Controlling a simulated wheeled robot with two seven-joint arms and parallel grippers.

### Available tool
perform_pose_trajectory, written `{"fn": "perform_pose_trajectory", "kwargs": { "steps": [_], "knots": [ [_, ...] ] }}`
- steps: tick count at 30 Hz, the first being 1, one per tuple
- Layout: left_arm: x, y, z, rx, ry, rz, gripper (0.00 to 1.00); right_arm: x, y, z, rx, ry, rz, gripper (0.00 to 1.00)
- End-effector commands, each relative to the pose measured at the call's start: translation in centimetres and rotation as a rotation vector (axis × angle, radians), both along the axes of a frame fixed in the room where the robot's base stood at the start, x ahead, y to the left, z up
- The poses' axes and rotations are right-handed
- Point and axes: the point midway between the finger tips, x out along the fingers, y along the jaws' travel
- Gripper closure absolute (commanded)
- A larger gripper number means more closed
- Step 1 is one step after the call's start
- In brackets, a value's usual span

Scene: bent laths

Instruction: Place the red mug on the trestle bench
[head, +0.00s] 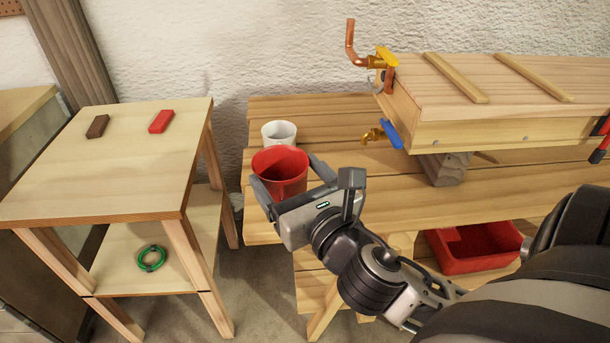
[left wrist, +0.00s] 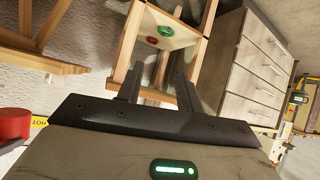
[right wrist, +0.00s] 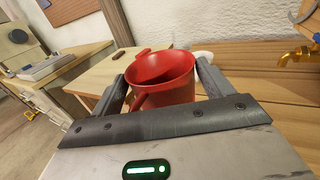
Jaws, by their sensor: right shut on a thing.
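The red mug (head: 281,170) is upright between the fingers of my right gripper (head: 286,184), at the left end of the trestle bench (head: 330,170). The right wrist view also shows the red mug (right wrist: 162,75) between both fingers, handle towards the palm. I cannot tell whether its base touches the bench planks. A white mug (head: 279,131) stands just behind it on the bench. My left gripper (left wrist: 160,85) shows only in the left wrist view, its fingers apart with nothing between them, away from the bench.
A long wooden box (head: 500,95) with a blue-handled tap (head: 391,134) stands on the bench's right part. A small side table (head: 120,165) at left holds a red block (head: 161,121) and a brown block (head: 97,126). A red tub (head: 475,250) sits below the bench.

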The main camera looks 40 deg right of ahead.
Motion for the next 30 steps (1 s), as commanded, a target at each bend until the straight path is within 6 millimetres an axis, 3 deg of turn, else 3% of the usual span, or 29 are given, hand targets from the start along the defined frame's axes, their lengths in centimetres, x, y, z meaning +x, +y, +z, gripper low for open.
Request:
{"fn": "perform_pose_trajectory", "kwargs": {
  "steps": [7, 12, 22, 25, 30],
  "knots": [
    [0.4, -0.2, 0.8, -0.013, -0.025, 0.002, 0.64, 5.4, -3.5, -2.9, -0.003, 0.001, -0.005, 0.46],
    [0.3, -0.4, -0.4, -0.032, -0.023, 0.006, 0.64, 7.7, -4.9, -6.5, 0.001, 0.003, -0.005, 0.46],
    [0.3, -0.6, -0.4, -0.056, -0.030, 0.012, 0.64, 9.7, -6.1, -9.3, 0.001, 0.003, -0.003, 0.46],
    [0.2, -0.7, -1.1, -0.065, -0.029, 0.014, 0.64, 9.6, -6.0, -11.1, 0.006, 0.005, -0.002, 0.46],
    [0.1, -0.8, -0.9, -0.081, -0.031, 0.018, 0.64, 9.6, -6.0, -12.0, 0.001, 0.003, -0.001, 0.46]
  ]
}}
